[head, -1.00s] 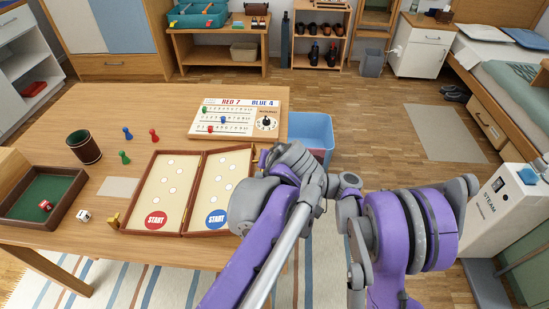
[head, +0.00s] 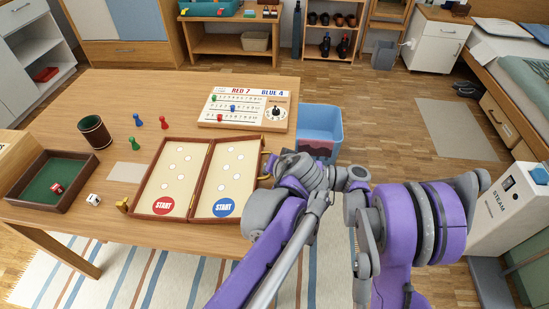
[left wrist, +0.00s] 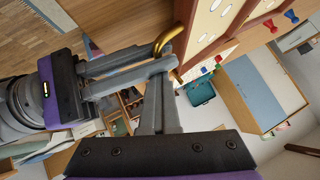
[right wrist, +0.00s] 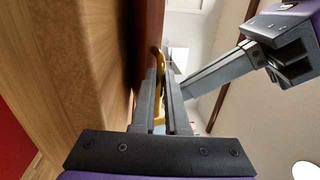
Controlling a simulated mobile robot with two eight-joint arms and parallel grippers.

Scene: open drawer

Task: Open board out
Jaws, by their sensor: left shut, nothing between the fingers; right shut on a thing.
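The game board (head: 198,219) lies open on the table, its two halves side by side, with a red START circle (head: 164,205) on the left half and a blue one (head: 223,207) on the right. A gold handle (head: 266,162) is on its right edge; another (head: 122,205) is at its lower left. My right gripper (right wrist: 162,80) is shut on the right-edge handle (right wrist: 157,100). My left gripper (left wrist: 160,80) is shut and empty close beside that handle, which also shows in the left wrist view (left wrist: 166,38). In the head view my arm links mostly hide both grippers' tips.
A dice tray (head: 42,207), a white die (head: 93,199), a cup (head: 95,133) and several pawns lie left of the board. A score board (head: 245,108) stands behind it. A blue bin (head: 322,124) is beside the table's right edge.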

